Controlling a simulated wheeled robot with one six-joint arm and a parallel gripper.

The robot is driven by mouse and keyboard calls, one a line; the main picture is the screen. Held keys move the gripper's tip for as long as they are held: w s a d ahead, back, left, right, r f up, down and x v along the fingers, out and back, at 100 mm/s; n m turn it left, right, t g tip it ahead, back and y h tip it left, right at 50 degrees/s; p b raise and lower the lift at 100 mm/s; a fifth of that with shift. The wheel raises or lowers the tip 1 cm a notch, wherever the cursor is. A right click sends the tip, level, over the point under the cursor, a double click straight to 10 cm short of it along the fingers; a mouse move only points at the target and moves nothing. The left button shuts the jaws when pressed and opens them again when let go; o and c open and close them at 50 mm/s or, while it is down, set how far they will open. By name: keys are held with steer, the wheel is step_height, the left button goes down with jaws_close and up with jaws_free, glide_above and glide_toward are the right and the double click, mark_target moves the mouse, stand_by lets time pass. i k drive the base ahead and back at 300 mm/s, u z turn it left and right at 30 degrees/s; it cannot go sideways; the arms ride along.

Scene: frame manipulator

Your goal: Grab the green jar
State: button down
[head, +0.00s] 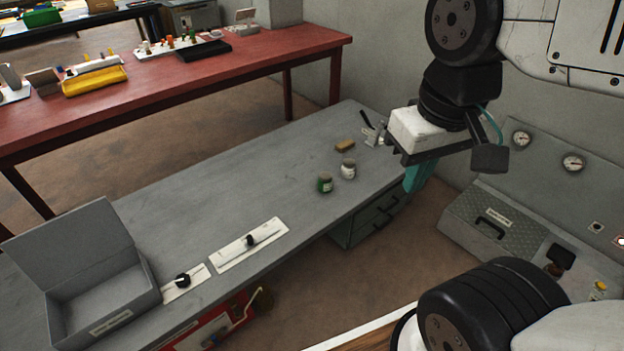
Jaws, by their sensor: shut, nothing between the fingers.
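The green jar (325,183) stands upright on the grey table (190,200), near its right front edge. It has a dark lid and a pale label. A white jar (348,169) stands just to its right and a little behind. My gripper (415,178) has teal fingers pointing down. It is shut and empty, to the right of both jars in the picture and apart from them. Its fingertips are small and partly hidden by the gripper body.
An open grey box (100,295) and two white plates with black knobs are at the left. The table's middle is clear.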

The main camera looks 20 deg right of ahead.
mark_target(325, 181)
steer(key=z, duration=0.1)
steer(key=i, duration=0.8)
steer(key=z, duration=0.3)
steer(key=k, duration=1.05)
steer(key=z, duration=0.85)
steer(key=i, duration=1.25)
steer(key=u, duration=0.7)
